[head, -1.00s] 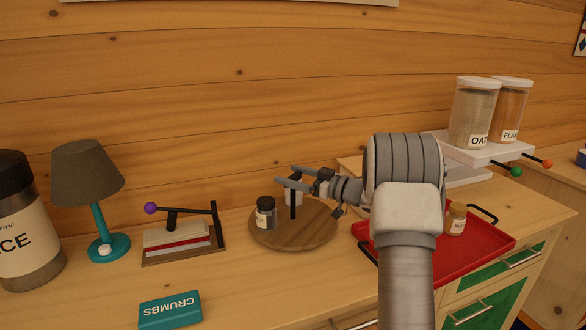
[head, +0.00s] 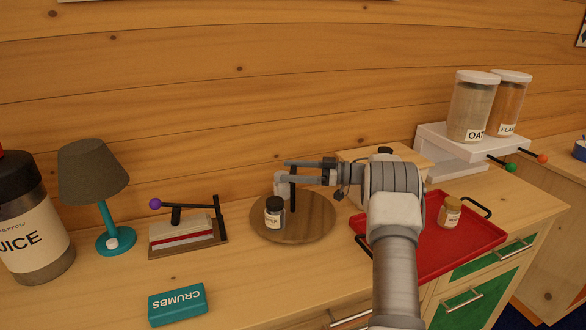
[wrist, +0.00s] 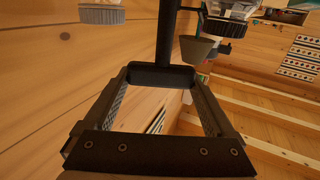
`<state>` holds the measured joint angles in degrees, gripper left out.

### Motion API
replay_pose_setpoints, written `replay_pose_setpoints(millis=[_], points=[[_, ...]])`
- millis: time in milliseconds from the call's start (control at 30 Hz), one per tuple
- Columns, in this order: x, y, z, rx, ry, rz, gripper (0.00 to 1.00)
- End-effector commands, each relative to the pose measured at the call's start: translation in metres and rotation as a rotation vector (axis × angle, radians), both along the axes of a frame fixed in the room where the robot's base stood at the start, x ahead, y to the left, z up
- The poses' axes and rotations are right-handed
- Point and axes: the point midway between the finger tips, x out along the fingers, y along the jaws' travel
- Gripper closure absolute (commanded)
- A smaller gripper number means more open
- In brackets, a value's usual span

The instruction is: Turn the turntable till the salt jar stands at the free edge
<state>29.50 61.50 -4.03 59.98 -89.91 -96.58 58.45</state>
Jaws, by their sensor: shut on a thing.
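The round wooden turntable (head: 312,226) lies on the counter with a dark upright post (head: 292,195) on it. My gripper (head: 288,170) reaches in from the right and is shut on the post near its top; the post also shows at the fingertips in the wrist view (wrist: 167,35). A pale jar (head: 280,184), likely the salt, stands at the back left of the turntable, partly hidden by the post and by a dark-lidded jar. That dark-lidded jar (head: 274,213), its label partly readable as pepper, stands at the front left, near the rim.
A red tray (head: 428,262) with a small jar (head: 450,212) lies right of the turntable. A lever press (head: 187,232), lamp (head: 93,176) and large juice container (head: 33,235) stand left. A teal crumbs box (head: 177,305) lies in front. The wooden wall is close behind.

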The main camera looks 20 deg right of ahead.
Motion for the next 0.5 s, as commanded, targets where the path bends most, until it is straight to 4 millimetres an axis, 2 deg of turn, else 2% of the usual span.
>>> replay_pose_setpoints(millis=[500], points=[[-0.0001,0.0012,-0.0010,0.001,0.000,0.067,1.00]])
